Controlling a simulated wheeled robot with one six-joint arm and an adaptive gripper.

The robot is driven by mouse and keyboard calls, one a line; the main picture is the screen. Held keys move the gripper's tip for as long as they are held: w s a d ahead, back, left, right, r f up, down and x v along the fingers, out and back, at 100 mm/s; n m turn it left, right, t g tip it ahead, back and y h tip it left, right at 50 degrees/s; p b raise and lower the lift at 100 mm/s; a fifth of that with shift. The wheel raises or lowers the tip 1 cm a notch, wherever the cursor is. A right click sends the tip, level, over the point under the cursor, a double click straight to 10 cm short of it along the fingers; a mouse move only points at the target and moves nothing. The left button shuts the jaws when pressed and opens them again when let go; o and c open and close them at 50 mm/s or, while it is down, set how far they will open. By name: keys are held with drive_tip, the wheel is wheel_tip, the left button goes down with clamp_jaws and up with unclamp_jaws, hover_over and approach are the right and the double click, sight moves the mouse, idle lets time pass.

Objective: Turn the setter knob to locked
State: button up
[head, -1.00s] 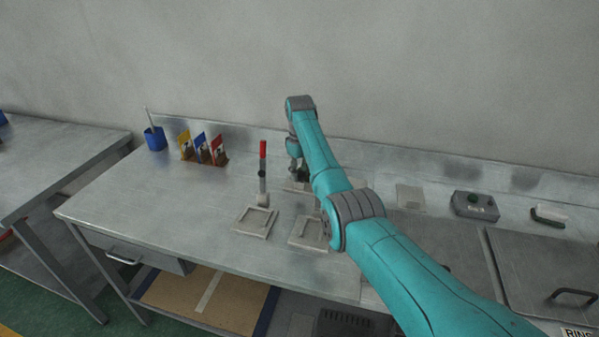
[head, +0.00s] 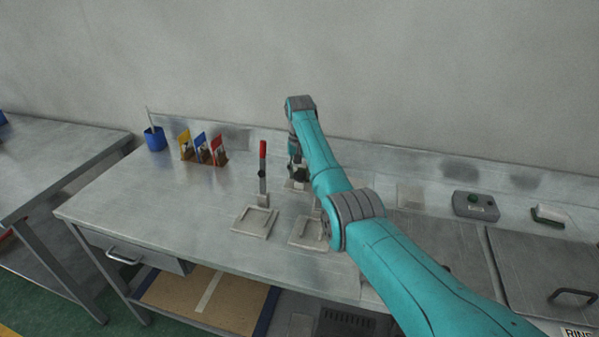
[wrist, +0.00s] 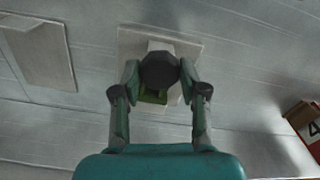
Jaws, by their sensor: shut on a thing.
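The setter knob (wrist: 160,69) is dark and many-sided in the wrist view. It sits over a pale block on a light square plate (wrist: 190,50). A green part (wrist: 152,97) shows just below the knob; I cannot read any marking on it. My gripper (wrist: 160,80) has a finger on each side of the knob and is shut on it. In the head view my gripper (head: 298,172) is small and partly hidden by my arm, above the plate (head: 291,185) near the back of the bench. The knob's turn position is not clear.
A red-handled upright lever (head: 263,170) stands left of my gripper. Light square plates (head: 255,222) lie in front. Colored cards (head: 202,149) and a blue cup (head: 155,138) are at the back left.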

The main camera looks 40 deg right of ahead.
sight(300, 173)
drive_tip(key=m, duration=0.3)
drive_tip(key=shift+m, duration=2.2)
drive_tip(key=o, duration=1.1)
drive_tip(key=shift+o, duration=0.2)
wheel_tip(300, 173, up, 12)
drive_tip(key=shift+f, duration=0.15)
